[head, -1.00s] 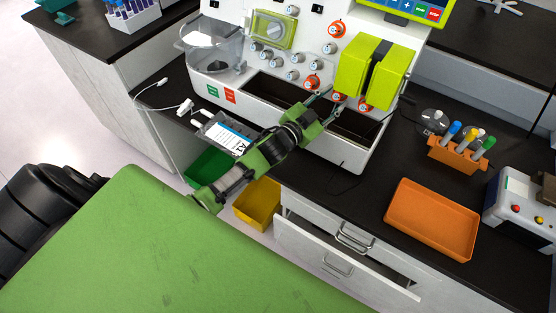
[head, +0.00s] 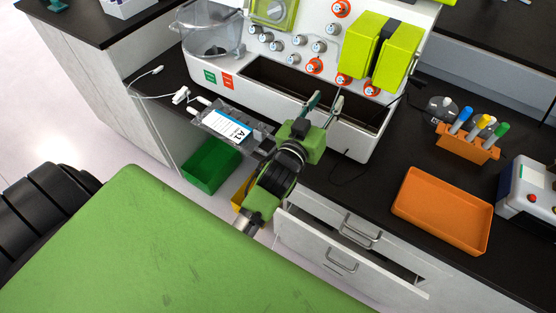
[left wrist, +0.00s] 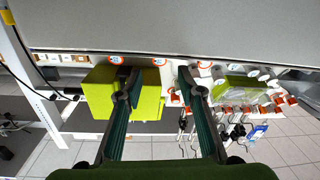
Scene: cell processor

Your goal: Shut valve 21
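The white cell processor (head: 230,95) carries several round valves on its front panel. My right gripper is not in view.
The lime block (head: 381,52) juts from the panel just above right. A labelled bag (head: 226,128) lies left of my gripper. An orange tray (head: 441,212) and a tube rack (head: 467,145) stand on the black counter at right. Drawers (head: 345,250) sit partly open below.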

